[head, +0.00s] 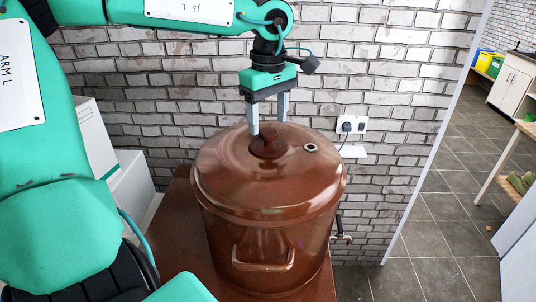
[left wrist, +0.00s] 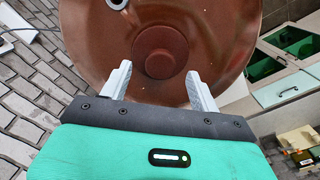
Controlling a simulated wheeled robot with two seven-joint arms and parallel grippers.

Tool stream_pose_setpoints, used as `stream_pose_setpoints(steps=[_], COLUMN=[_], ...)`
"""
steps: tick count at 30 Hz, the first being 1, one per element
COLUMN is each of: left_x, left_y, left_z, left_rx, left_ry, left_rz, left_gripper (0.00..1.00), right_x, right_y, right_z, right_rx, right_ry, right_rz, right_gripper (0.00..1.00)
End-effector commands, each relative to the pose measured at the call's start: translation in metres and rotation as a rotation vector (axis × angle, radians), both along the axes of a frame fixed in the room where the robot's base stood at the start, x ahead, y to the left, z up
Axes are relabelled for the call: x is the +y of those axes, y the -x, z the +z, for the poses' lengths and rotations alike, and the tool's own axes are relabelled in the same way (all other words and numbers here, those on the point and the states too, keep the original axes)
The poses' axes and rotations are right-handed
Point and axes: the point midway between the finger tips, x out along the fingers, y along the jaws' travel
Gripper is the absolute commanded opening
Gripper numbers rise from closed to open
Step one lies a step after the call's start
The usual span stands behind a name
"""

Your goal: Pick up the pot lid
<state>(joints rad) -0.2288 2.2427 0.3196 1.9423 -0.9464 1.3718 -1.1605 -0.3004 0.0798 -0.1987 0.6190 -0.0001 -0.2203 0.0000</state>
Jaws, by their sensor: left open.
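The pot lid (head: 218,178) is brown and glossy, with a round knob (head: 268,143) in its middle and a small vent hole. It sits on a large brown pot (head: 228,240) with a side handle. My left gripper (head: 268,128) points down over the lid, open and empty, with its fingertips close to the knob. In the left wrist view the knob (left wrist: 160,50) lies just beyond the two open fingertips (left wrist: 160,72), roughly centred between them. Whether the fingers touch the lid cannot be told. My right gripper is not in view.
The pot stands on a brown wooden surface (head: 182,235). A brick wall (head: 400,70) is close behind, with a socket and plug (head: 351,126). White boxes (head: 130,185) stand at left. An open doorway shows tiled floor (head: 440,215) at right.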

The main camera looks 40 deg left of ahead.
Motion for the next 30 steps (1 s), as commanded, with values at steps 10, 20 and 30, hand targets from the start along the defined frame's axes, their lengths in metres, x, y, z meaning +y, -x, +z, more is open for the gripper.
stream_pose_setpoints(steps=[10,20,30], left_x=[0.0,0.0,0.0], left_y=[0.001,0.001,0.001], left_z=[-0.038,-0.04,-0.039], left_rx=[0.002,0.0,0.0], left_ry=[0.001,0.001,0.001], left_rz=[0.001,0.001,0.001], left_gripper=[0.62,0.43,0.0], right_x=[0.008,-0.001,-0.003], right_y=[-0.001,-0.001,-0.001], right_z=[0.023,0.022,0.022], right_rx=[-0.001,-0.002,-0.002], right_ry=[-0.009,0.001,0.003], right_rz=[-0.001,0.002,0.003], right_gripper=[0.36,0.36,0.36])
